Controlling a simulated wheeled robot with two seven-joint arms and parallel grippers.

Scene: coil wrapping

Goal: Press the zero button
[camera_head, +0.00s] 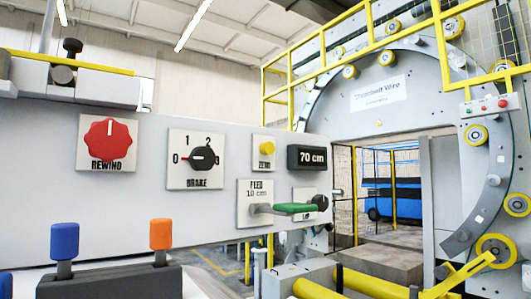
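The zero button (267,148) is a round yellow button on a small pale plate on the grey panel. The label under it reads as ZERO. Nothing covers the button, and nothing touches it. Just right of it is a black display (311,157) that reads 70 cm. Neither of my grippers shows in the head view.
On the panel (50,170) are a red REWIND knob (108,139), a black BRAKE dial (203,158) and a FEED plate with a green handle (295,208) sticking out below the button. Blue (65,241) and orange levers (160,234) stand lower left. A large ring machine (315,110) stands right.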

